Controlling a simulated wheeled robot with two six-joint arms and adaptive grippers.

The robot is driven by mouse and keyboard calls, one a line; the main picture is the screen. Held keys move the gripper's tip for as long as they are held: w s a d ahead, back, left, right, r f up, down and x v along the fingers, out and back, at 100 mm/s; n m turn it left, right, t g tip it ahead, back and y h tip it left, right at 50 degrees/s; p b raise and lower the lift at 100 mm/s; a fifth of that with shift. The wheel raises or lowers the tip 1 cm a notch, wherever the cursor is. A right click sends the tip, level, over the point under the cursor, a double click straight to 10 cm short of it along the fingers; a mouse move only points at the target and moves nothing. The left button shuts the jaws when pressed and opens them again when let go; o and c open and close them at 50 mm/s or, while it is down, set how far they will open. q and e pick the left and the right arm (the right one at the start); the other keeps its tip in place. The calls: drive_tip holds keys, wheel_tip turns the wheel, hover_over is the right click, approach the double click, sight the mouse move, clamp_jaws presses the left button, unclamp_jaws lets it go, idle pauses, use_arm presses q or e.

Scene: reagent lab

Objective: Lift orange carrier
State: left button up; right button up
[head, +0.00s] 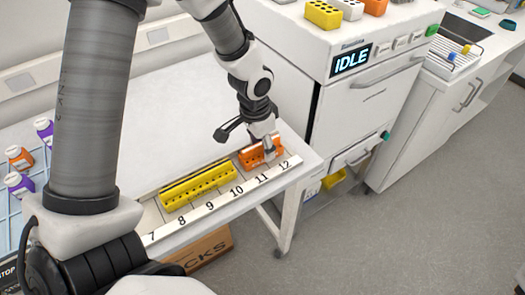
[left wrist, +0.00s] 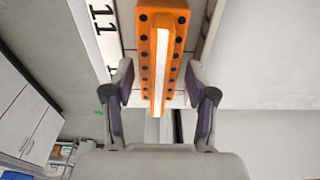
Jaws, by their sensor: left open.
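The orange carrier (head: 250,159) sits on the bench by the labels 11 and 12, partly hidden by my left gripper (head: 252,142). In the left wrist view the orange carrier (left wrist: 144,40) is a long block with rows of dark holes and a white strip along its middle. My left gripper (left wrist: 160,82) is open there, with one finger on each side of the carrier's near end. Gaps show between the fingers and the carrier, so it is not gripped. My right gripper is not in view.
A yellow carrier (head: 197,187) lies beside it by labels 8 to 10. A white machine reading IDLE (head: 352,60) stands behind the bench's right end. A cardboard box (head: 207,250) is below the bench.

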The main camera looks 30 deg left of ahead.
use_arm(q)
drive_tip(key=shift+d+f, duration=0.1)
drive_tip(key=shift+f, duration=0.85)
drive_tip(key=c, duration=1)
